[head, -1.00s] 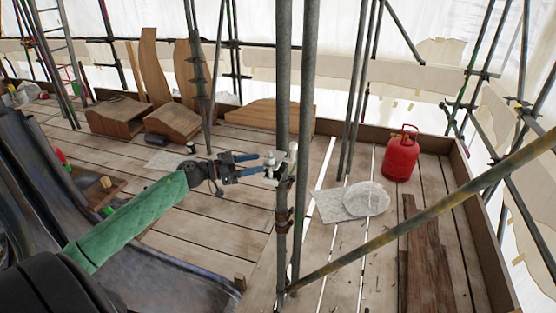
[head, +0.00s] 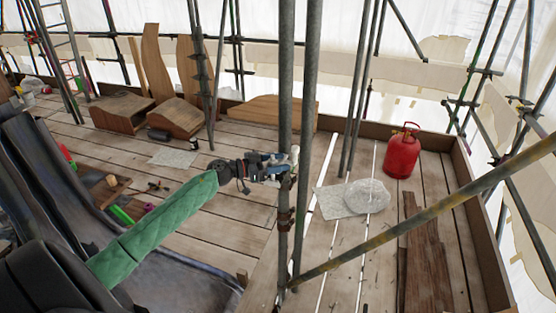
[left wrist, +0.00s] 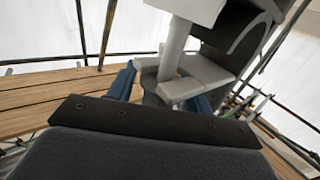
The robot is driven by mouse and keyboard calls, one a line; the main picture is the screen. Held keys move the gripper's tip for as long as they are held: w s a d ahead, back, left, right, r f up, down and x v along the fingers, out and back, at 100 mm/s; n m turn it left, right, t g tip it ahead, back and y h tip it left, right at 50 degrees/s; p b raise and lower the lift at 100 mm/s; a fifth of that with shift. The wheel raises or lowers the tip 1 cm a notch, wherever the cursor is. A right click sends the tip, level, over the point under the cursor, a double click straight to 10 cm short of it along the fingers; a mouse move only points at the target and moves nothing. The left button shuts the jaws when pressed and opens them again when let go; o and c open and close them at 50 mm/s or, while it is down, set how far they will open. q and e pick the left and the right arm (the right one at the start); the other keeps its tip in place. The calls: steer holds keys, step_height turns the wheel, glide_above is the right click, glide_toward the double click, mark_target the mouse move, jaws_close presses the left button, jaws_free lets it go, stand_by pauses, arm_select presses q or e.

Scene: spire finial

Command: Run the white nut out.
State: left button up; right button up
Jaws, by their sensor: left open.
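A small white part (head: 294,156), which I take for the white nut, sits by the upright scaffold pole. My left gripper (head: 277,169) reaches in from the left, its blue fingers right beside this part and close to the pole. In the left wrist view, the fingers (left wrist: 164,86) stand apart around a pale upright rod (left wrist: 176,48) and light grey pieces. A white block (left wrist: 196,8) is at the top of that view, cut off by the edge. I cannot tell whether the fingers touch anything. My right gripper is not in view.
Upright poles (head: 309,120) and a diagonal pole (head: 430,212) stand close to the gripper. Wooden pieces (head: 122,112) stand at the back left.

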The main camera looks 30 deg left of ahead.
arm_select(q)
steer(key=c, duration=1)
